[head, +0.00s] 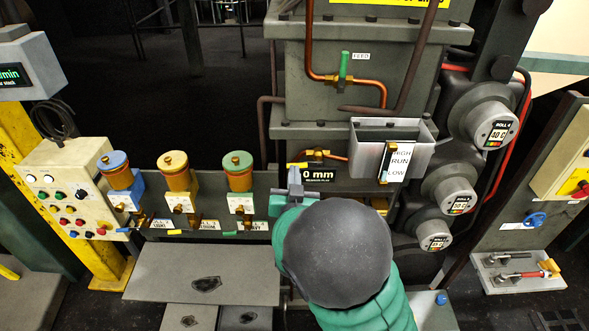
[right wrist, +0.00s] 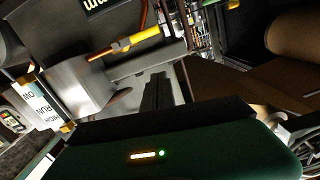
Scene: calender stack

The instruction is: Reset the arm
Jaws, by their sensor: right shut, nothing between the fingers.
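My right arm (head: 375,290), green with a dark round cap, comes in from the bottom of the head view. My right gripper (head: 295,178) is shut and empty, in front of the grey machine and just right of the colored canisters. Its dark fingers also show in the right wrist view (right wrist: 157,92), close together with nothing between them. A yellow-handled brass valve (head: 297,165) on a copper pipe sits by the fingertips in the head view; whether they touch is unclear. My left gripper is in neither view.
A metal box with a HIGH/RUN/LOW card (head: 398,160) is to the right. Grey plates (head: 150,270) lie below. A button panel (head: 65,190) stands at left, roll dials (head: 495,130) at right.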

